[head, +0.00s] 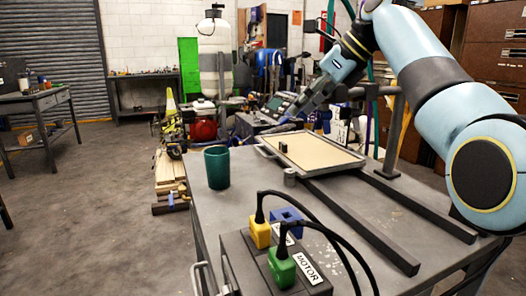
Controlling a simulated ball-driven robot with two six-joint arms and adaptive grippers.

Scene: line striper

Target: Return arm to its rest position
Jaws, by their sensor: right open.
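My right arm, pale blue with dark caps and yellow rings, reaches in from the right edge. Its wrist points down and to the left, and the dark gripper (298,104) hangs in the air above the far part of the grey table (235,215). The gripper is open and I see nothing held in it. Its fingers are small and blend with the dark clutter behind. My left gripper is not in view.
A tan tray (318,152) with a small dark block (283,147) lies below the gripper. A green cup (217,168) stands at left. A motor box (283,275) with yellow and green plugs and black cables is in front.

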